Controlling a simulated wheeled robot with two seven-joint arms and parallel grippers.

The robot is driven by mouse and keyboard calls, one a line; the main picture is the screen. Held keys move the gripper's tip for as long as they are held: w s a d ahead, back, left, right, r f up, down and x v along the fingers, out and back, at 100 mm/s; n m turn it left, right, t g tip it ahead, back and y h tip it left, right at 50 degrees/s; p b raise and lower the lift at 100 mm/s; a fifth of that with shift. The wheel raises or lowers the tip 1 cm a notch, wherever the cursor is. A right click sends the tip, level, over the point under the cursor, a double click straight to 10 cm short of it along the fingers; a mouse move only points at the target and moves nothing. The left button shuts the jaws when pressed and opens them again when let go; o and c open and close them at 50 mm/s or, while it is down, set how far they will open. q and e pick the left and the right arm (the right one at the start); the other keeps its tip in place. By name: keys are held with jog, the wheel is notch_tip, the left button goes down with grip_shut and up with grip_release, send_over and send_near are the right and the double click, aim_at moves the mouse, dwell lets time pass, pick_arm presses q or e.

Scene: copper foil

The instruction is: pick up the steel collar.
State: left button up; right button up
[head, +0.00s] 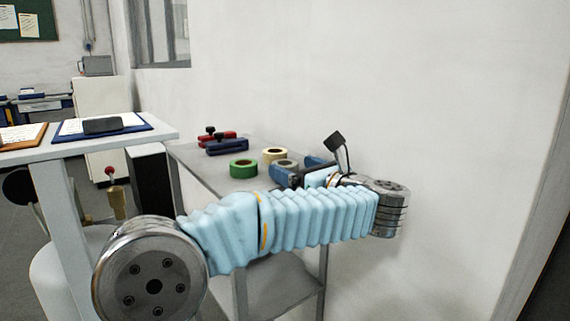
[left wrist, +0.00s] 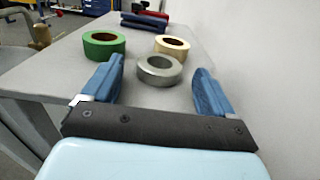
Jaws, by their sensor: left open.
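The steel collar (left wrist: 160,79) is a short grey ring lying flat on the grey table. In the left wrist view it lies between the lines of my two blue fingers, a little beyond or level with their tips. In the head view the collar (head: 287,163) shows just behind my left gripper (head: 302,171), which partly hides it. My left gripper (left wrist: 158,71) is open and empty, and no finger visibly touches the collar. My right gripper is in neither view.
A green tape roll (head: 243,169) and a cream roll (head: 274,155) lie near the collar. A white wall stands close behind the table.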

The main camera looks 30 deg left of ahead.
pick_arm(q)
jog(key=x, duration=0.2)
jog(key=shift+w+a, duration=0.15)
jog(key=shift+a, duration=0.2)
jog(key=c, duration=1.4)
jog(key=shift+r, duration=0.1)
jog(key=shift+c, duration=0.2)
